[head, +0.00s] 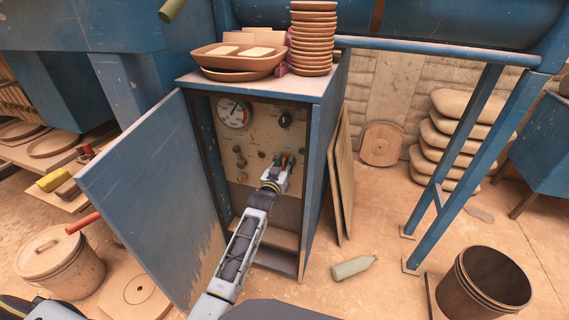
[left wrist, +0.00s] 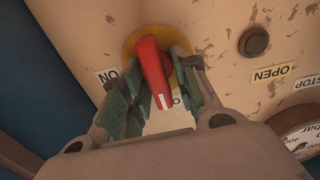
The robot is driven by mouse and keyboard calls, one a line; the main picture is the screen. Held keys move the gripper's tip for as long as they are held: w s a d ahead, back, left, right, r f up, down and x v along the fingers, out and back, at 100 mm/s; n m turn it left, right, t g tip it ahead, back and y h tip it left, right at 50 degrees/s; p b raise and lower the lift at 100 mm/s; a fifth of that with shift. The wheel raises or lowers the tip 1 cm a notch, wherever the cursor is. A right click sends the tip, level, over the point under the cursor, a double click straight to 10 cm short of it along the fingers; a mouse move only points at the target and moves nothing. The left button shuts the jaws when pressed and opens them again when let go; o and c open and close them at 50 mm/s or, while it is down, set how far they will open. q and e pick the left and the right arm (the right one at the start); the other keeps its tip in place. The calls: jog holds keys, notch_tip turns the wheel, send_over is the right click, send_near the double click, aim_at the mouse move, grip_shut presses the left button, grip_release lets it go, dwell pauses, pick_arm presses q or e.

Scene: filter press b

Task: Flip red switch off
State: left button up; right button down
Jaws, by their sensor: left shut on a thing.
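The red switch (left wrist: 154,74) is a red lever on a yellow round base, set in the beige control panel (head: 246,118) inside the open blue cabinet. In the left wrist view, an "ON" label lies to the left of the switch. My left gripper (left wrist: 160,95) has its green-padded fingers on both sides of the red lever, shut on it. In the head view my left gripper (head: 279,166) reaches the lower right of the panel, and little of the switch shows there. My right gripper is not in view.
The cabinet door (head: 155,190) hangs open to the left. A pressure gauge (head: 234,112) and a black knob (head: 285,119) are on the panel. Stacked bowls (head: 313,40) stand on the cabinet. A green bottle (head: 354,267) and a bucket (head: 483,282) are on the floor at right.

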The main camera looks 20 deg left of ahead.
pick_arm(q)
jog(key=o, duration=0.7)
jog(key=shift+c, duration=0.2)
jog(key=s, duration=1.2)
jog(key=shift+a, duration=0.2)
jog(key=shift+f, duration=0.15)
dwell(0.5)
